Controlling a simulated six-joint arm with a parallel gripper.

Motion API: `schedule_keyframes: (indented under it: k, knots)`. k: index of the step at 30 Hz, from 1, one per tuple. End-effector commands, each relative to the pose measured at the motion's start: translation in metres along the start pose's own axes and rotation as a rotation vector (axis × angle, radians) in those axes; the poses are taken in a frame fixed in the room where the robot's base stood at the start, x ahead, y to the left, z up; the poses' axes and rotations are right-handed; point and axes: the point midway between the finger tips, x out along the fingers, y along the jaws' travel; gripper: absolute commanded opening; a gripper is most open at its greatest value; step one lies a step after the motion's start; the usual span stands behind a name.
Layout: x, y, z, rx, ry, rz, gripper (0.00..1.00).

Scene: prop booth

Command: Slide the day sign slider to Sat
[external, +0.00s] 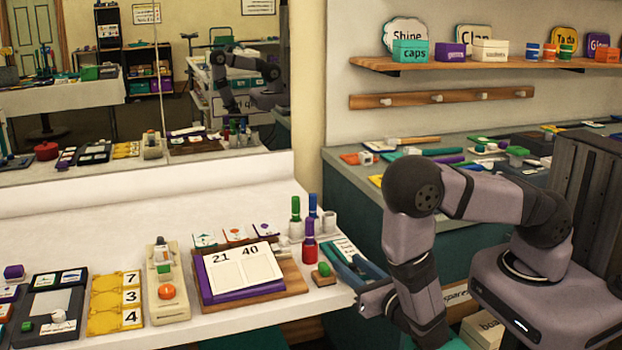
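No day names, and no "Sat" mark, can be read in the external view, so I cannot tell for certain which prop is the day sign. A dark panel (52,304) at the far left of the white counter has cards along its top, a grey plate and a small green knob (27,327) low down. A cream device (166,288) with an orange dome and a small green-topped piece stands right of it. My gripper (362,294) is low at the counter's right edge, beside a blue tray, far right of these props. Its fingers are too small and dark to read.
Between lie a yellow number board (103,308) and a purple-edged board (252,289) marked 21 and 40. Upright markers (309,240), a green-topped stamp (323,276) and the blue tray (349,259) are near my gripper. A mirror (190,90) stands behind the counter.

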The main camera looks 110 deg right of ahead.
Motion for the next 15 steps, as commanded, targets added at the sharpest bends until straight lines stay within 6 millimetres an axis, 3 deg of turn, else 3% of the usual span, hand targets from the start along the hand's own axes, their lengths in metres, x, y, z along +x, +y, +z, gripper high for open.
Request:
schedule_keyframes:
  k: [7, 11, 15]
  knots:
    - [0.0005, 0.0, -0.0001, 0.0, 0.0, 0.0, 0.32]
    - [0.0004, 0.0, -0.0001, 0.0, 0.0, 0.0, 0.04]
    - [0.0004, 0.0001, -0.0004, 0.0, 0.001, 0.0, 0.0]
